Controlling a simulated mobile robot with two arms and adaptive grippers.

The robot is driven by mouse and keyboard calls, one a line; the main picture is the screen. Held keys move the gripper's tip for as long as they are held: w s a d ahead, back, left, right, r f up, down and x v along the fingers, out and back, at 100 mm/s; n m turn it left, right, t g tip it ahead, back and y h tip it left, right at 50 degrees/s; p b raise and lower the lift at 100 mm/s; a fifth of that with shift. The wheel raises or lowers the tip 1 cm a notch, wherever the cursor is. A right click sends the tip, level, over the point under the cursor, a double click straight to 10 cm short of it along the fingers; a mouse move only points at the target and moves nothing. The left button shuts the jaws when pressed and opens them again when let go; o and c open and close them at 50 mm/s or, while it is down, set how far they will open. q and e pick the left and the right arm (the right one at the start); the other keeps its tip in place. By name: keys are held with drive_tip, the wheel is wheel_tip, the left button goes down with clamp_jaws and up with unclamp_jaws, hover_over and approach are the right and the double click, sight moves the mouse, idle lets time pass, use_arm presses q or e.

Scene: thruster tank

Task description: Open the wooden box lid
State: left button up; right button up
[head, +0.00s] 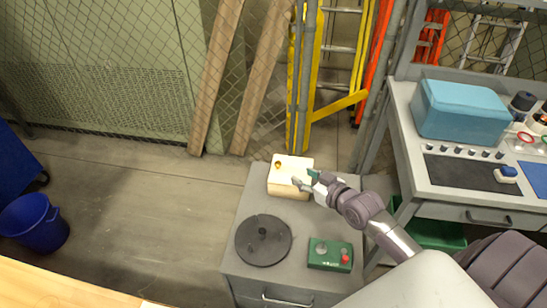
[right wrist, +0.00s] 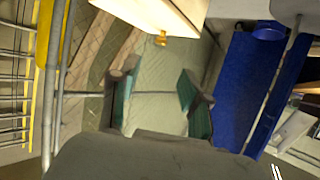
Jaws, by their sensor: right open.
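The wooden box (head: 284,185) is pale cream and sits on the far part of a grey cabinet top. A small brass knob (head: 278,164) shows near its far left side. The lid looks shut, though the seam is too small to make out. My right gripper (head: 307,182) is at the box's right side in the head view and overlaps it there. In the right wrist view, my gripper (right wrist: 158,97) has its teal-padded fingers apart with nothing between them. The box (right wrist: 165,12) and its brass knob (right wrist: 160,39) are beyond the fingertips, at the top. My left gripper is not in view.
A workbench with a teal case (head: 462,110) stands at the right. A blue bucket (head: 35,222) is on the floor at left.

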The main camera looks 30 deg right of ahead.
sight(279, 163)
drive_tip(key=x, duration=0.5)
drive_tip(key=shift+w+a, duration=0.1)
drive_tip(key=shift+w, duration=0.1)
drive_tip(key=x, duration=0.3)
drive_tip(key=shift+w+f, duration=0.15)
drive_tip(key=shift+w, duration=0.2)
drive_tip(key=shift+x, duration=1)
drive_tip(key=shift+w+a+f, duration=0.1)
drive_tip(key=shift+w+f, duration=0.05)
drive_tip(key=shift+w, duration=0.25)
drive_tip(key=shift+f, duration=0.1)
drive_tip(key=shift+c, duration=0.9)
clamp_jaws()
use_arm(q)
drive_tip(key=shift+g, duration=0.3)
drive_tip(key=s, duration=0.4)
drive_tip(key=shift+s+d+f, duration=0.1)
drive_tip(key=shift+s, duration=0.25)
